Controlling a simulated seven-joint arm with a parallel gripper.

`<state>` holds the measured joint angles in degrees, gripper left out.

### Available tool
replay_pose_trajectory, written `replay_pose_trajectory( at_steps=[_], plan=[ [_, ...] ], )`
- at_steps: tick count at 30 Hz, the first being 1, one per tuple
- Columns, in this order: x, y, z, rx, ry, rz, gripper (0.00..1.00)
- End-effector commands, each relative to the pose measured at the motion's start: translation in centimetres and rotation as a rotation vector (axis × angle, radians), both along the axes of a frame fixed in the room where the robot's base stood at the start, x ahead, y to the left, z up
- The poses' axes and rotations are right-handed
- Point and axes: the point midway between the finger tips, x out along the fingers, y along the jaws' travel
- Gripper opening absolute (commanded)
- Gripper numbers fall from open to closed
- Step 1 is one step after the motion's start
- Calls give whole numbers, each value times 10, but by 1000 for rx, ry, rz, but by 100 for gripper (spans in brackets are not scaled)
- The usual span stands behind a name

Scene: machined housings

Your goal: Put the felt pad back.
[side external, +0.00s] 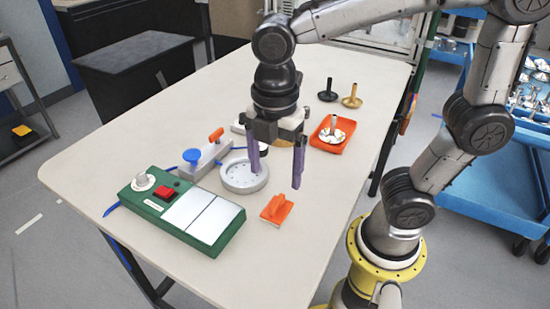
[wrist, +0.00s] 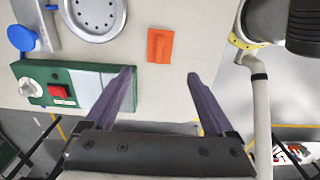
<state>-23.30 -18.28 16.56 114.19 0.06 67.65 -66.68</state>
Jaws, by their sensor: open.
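My gripper (side external: 276,178) is open and empty, its two purple fingers pointing down above the table. In the wrist view the fingers (wrist: 160,73) are spread wide with nothing between their tips. An orange piece with a raised grip (side external: 277,208) lies on the table below and just in front of the fingers; it also shows beyond the fingertips in the wrist view (wrist: 159,46). I cannot tell whether it is the felt pad. A grey round housing (side external: 244,186) with a recessed face sits to its left. A tan round thing behind my gripper is partly hidden.
A green box (side external: 228,233) with a red button and pale panels lies at the front left. A grey fixture with a blue knob (side external: 192,157) stands behind it. An orange tray (side external: 324,146) holds a silver handled disc. Black (side external: 328,92) and brass (side external: 352,98) handled pieces stand farther back.

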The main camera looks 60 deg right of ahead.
Motion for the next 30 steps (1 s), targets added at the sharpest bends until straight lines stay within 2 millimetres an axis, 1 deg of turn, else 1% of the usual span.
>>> replay_pose_trajectory(
  at_steps=[1,5,8,11,14,15,18,21,25,27,30],
  plan=[
    [1,0,6,1,-4,0,89],
    [0,-1,16,1,-5,-8,89],
    [-3,-9,20,14,-32,-96,89],
    [-10,-26,24,47,-95,-316,89],
    [-22,-48,26,106,-177,-624,89],
    [-27,-57,26,136,-211,-752,89],
    [-40,-74,24,213,-283,-1049,89],
    [-50,-86,21,290,-339,-1285,89],
    [-58,-95,17,359,-377,-1474,89],
    [-59,-96,16,379,-387,-1521,89],
    [-60,-97,16,386,-389,-1543,89]
  ],
)
